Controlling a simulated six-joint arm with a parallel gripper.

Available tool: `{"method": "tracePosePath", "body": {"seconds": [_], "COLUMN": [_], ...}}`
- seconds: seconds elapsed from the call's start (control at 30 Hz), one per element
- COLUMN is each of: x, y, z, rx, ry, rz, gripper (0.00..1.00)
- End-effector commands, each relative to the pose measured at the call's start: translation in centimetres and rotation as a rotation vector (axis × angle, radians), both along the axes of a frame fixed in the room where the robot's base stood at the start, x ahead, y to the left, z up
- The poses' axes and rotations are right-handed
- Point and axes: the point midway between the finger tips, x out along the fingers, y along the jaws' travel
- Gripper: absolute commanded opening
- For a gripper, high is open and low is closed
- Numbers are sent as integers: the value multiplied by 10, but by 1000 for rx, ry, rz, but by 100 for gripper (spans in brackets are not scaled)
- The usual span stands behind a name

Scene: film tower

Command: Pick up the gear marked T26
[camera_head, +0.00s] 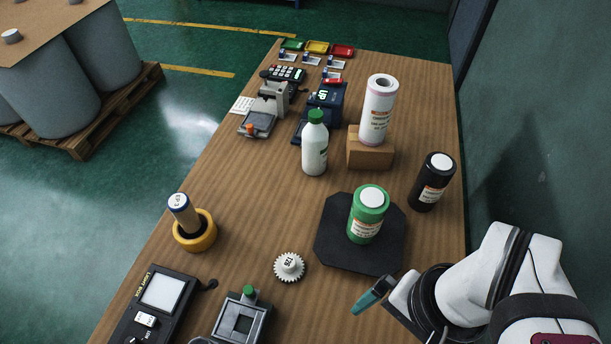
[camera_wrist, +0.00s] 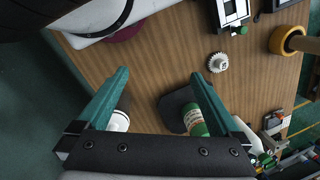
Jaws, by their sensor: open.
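The white toothed gear (camera_head: 289,267) lies flat on the wooden table, left of the black mat, with a mark on its top that seems to read T26. It also shows in the wrist view (camera_wrist: 218,62), beyond and right of the fingertips. My gripper (camera_head: 372,295) hangs over the table's right side, right of the gear and clear of it. In the wrist view its two teal fingers (camera_wrist: 160,74) are spread wide, with only bare table seen between their tips. The gear is not covered.
A green canister (camera_head: 368,218) stands on the black mat (camera_head: 335,253), close to my gripper. A black canister (camera_head: 432,182) stands behind. A yellow ring holder (camera_head: 195,240) with a roll, a light box (camera_head: 155,298) and a grey square-framed device (camera_head: 238,325) flank the gear. Table around the gear is bare.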

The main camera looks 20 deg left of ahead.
Motion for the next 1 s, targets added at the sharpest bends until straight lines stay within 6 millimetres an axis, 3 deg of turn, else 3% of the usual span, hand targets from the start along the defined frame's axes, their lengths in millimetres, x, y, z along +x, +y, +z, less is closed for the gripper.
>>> {"method": "tracePosePath", "body": {"seconds": [0.17,0.3,0.67,0.77,0.87,1.0], "x": [0,0,5,24,57,106], "y": [0,0,5,16,27,28], "z": [0,0,-2,-11,-30,-75], "rx": [0,0,37,153,331,595], "ry": [0,0,58,208,386,582], "rz": [0,0,-31,-128,-283,-531], "gripper": [100,75,74,74,74,74]}}
